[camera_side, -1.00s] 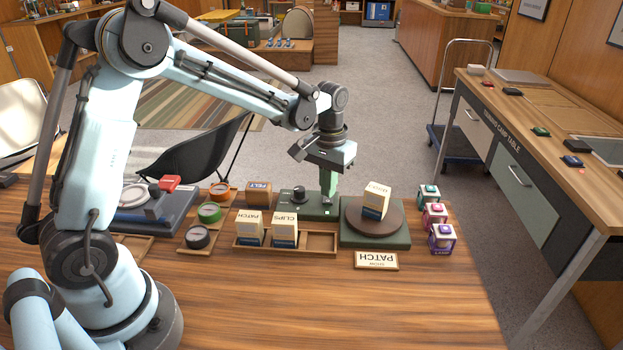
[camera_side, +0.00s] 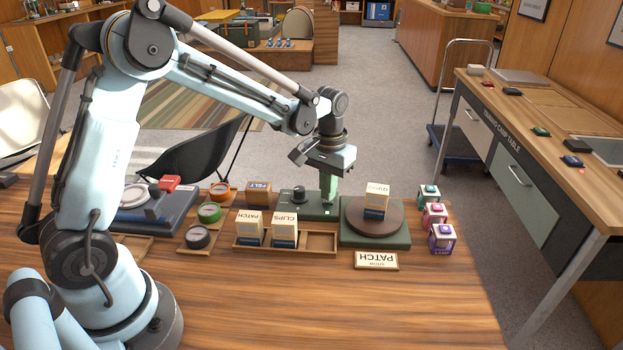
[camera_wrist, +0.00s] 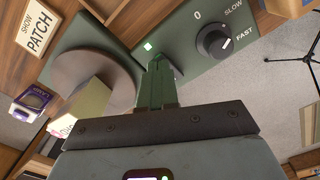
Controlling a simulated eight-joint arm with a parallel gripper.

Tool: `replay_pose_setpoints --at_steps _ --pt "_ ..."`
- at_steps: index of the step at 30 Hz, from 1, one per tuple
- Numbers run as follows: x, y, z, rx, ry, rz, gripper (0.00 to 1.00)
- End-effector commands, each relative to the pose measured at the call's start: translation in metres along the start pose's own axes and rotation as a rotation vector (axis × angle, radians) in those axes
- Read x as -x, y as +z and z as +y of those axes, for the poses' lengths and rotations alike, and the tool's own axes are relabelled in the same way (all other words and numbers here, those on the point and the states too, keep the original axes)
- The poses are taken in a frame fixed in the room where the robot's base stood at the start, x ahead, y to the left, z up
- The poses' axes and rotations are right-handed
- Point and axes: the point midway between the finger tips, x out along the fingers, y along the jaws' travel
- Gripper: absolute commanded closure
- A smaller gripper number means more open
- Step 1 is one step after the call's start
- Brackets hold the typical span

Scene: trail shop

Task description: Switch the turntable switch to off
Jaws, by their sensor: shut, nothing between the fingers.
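The turntable (camera_side: 345,238) is a green base with a round brown platter (camera_side: 400,222); it also shows in the wrist view (camera_wrist: 125,55). A cream and blue box (camera_side: 376,200) stands on the platter. Left of it is a green control panel (camera_side: 270,210) with a dark knob (camera_side: 299,194). In the wrist view the knob (camera_wrist: 213,41) has marks 0, SLOW and FAST, and its white line lies toward FAST. A green light (camera_wrist: 148,46) glows near my fingertips. My gripper (camera_side: 328,205) is shut and empty, its tips at the panel's right end. They hide what lies under them, and I cannot make out the switch.
A wooden tray (camera_side: 320,251) with two boxes (camera_side: 284,230) stands in front of the panel. A PATCH sign (camera_side: 376,260) lies before the turntable. Several small coloured cubes (camera_side: 441,239) stand at its right. The front of the table is clear.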

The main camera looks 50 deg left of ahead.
Motion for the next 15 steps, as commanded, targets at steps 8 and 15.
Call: replay_pose_setpoints --at_steps 8,15 --pt "-0.0041 0.0000 0.0000 0.000 0.000 0.000 1.00" --pt "-0.0072 0.0000 0.0000 0.000 0.000 0.000 1.00"
